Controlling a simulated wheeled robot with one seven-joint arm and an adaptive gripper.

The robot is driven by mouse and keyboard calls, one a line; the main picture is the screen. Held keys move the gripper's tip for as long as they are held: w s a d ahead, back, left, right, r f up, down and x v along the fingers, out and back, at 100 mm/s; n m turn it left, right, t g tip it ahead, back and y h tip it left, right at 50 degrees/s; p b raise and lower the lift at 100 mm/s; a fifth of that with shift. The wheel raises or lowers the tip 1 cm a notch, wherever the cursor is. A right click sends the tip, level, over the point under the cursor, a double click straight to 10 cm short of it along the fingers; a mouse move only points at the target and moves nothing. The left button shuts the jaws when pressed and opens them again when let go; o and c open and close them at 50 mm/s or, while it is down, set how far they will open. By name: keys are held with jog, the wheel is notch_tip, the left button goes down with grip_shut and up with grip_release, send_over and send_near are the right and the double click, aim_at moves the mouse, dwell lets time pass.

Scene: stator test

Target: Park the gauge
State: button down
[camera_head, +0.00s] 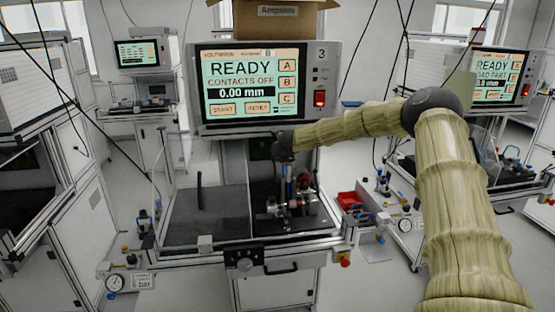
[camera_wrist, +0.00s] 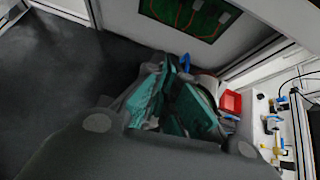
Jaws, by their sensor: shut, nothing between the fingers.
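The test station's screen (camera_head: 248,85) reads "READY", "CONTACTS OFF" and "0.00 mm", with START and RESET fields. A small metal fixture (camera_head: 272,208) stands on the dark right half of the bench top. I cannot tell which part of it is the gauge. My gripper (camera_head: 296,190) hangs down over the fixture and blends with it in the head view. In the wrist view my gripper (camera_wrist: 178,85) shows teal finger pads, shut with nothing held. Its fingers and palm hide what lies below them. A small blue part (camera_wrist: 185,62) shows just beyond the fingers.
The left half of the bench top (camera_head: 205,215) is a bare dark plate with an upright black rod (camera_head: 199,190). A red bin (camera_head: 350,201) stands at the right. Cables hang around the station.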

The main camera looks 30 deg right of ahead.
jog(key=shift+w+d+f, duration=0.1)
jog(key=shift+w, duration=0.25)
dwell(0.5)
jog(key=v, duration=1.2)
dwell(0.5)
